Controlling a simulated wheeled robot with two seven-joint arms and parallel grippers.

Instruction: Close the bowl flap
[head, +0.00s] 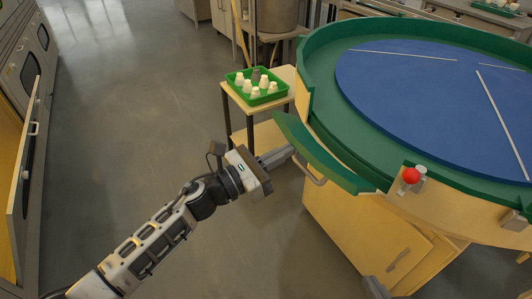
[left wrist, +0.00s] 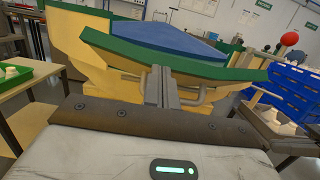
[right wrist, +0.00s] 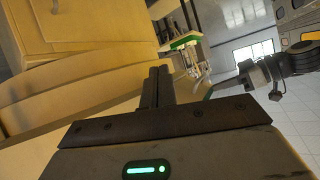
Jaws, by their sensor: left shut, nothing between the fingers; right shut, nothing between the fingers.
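The bowl (head: 309,68) is a large round wooden drum with a green rim and a blue disc (head: 430,90) inside. Its flap (head: 335,172), a curved green-edged section with a metal handle (head: 318,181), stands swung outward; its left end is apart from the bowl wall. In the left wrist view the flap (left wrist: 130,54) spans ahead of the fingers. My left gripper (head: 289,153) is shut and empty at the flap's outer side, beside the handle (left wrist: 202,96); I cannot tell if it touches. My right gripper (head: 372,284) is shut and empty, low before the wooden cabinet (right wrist: 90,45).
A side table (head: 240,105) with a green tray (head: 241,93) of white bulbs stands left of the bowl. A red ball-topped part (head: 411,175) sits on the bowl's front rim. A cabinet with an open door (head: 24,150) is far left. Floor between is clear.

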